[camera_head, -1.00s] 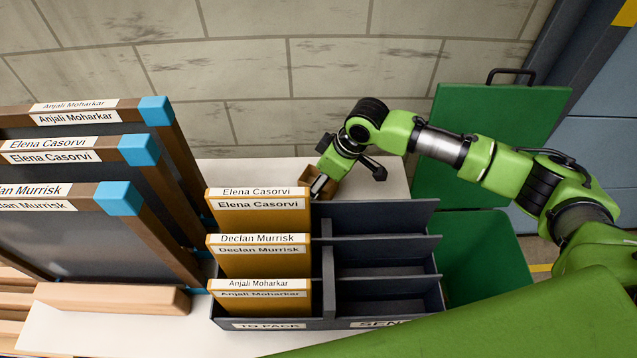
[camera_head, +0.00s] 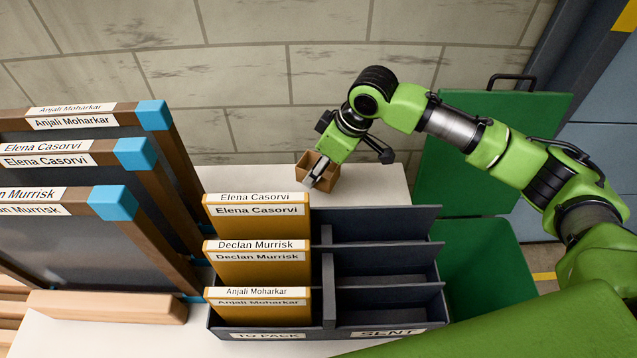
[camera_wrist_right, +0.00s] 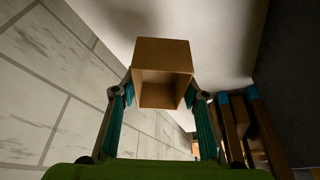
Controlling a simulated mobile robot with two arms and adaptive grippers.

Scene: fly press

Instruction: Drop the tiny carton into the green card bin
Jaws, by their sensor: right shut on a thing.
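The tiny carton (camera_head: 329,177) is a small brown open-topped box at the back of the white table, behind the dark sorter. My right gripper (camera_head: 316,183) is shut on it. In the right wrist view, the carton (camera_wrist_right: 162,54) sits between the two fingers of my right gripper (camera_wrist_right: 159,94), its open side facing the camera. I cannot tell whether it still touches the table. The green card bin (camera_head: 490,262) stands at the right beyond the table edge, with its green lid (camera_head: 485,150) raised behind it. My left gripper is not in view.
The dark sorter (camera_head: 385,312) holds several orange name-labelled packs in its left column; its right column looks empty. Dark framed boards (camera_head: 62,160) with blue corners stand at the left. A wooden block (camera_head: 108,306) lies in front of them. A brick wall rises behind the table.

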